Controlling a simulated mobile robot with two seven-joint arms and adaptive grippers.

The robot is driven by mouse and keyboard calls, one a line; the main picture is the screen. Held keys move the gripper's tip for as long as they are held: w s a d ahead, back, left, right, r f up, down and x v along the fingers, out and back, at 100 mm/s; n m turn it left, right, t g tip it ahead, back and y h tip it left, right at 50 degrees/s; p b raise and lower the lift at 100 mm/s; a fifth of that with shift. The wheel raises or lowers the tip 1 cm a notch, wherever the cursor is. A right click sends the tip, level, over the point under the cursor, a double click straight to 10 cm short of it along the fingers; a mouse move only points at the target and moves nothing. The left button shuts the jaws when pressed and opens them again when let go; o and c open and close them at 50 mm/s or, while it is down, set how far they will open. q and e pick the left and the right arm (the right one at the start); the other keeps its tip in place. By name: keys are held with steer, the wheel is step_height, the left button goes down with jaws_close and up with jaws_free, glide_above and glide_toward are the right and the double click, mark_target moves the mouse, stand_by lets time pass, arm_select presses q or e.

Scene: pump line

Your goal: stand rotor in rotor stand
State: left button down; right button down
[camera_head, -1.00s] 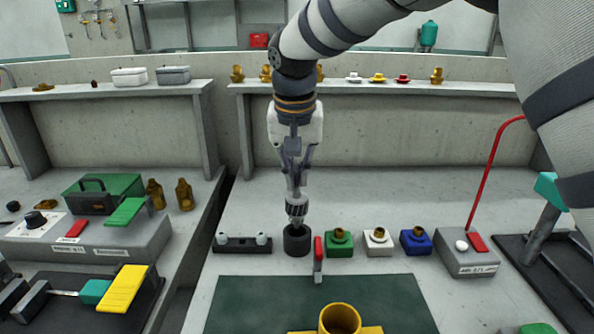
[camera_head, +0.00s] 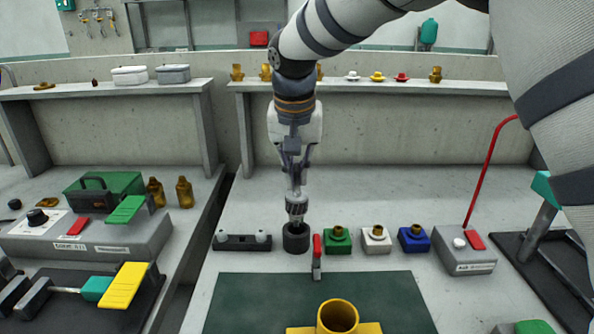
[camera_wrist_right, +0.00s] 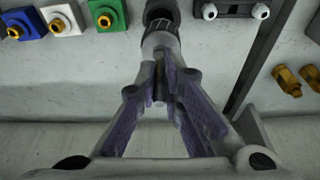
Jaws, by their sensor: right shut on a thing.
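The rotor (camera_head: 296,209) is a grey ribbed piece held upright below my right gripper (camera_head: 297,188). The right gripper is shut on it. The rotor's lower end is at the mouth of the rotor stand (camera_head: 296,239), a short black cylinder on the bench; how deep it sits inside cannot be told. In the right wrist view, the gripper fingers (camera_wrist_right: 168,85) close around the rotor's shaft, and the grey rotor (camera_wrist_right: 160,38) reaches the dark stand (camera_wrist_right: 160,10) at the top edge. My left gripper is not in view.
A black bar with two white knobs (camera_head: 242,241) lies left of the stand. A red-handled clamp (camera_head: 317,250) and green (camera_head: 338,240), white (camera_head: 376,240) and blue (camera_head: 414,239) blocks stand to the right. A green mat (camera_head: 255,300) with a yellow cup (camera_head: 338,317) is in front.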

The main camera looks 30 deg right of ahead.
mark_target(297, 192)
stand_by(0.7)
steer(key=shift+s+x, duration=0.2)
steer(key=shift+x, duration=0.75)
steer(key=shift+a+f, duration=0.1)
steer(key=shift+f, duration=1.25)
stand_by(0.6)
steer(key=c, duration=1.3)
jaws_free()
steer(key=shift+f, duration=0.1)
steer(key=shift+w+d+r+v, duration=0.15)
steer(key=shift+w+v, duration=0.1)
steer(key=shift+v, duration=0.9)
steer(key=shift+w+d+v, duration=0.15)
steer(key=shift+w+v, duration=0.1)
steer(key=shift+v, duration=0.9)
steer(key=shift+w+d+r+v, duration=0.1)
steer(key=shift+w+v, duration=0.1)
steer(key=shift+v, duration=0.95)
steer(key=shift+f, duration=0.1)
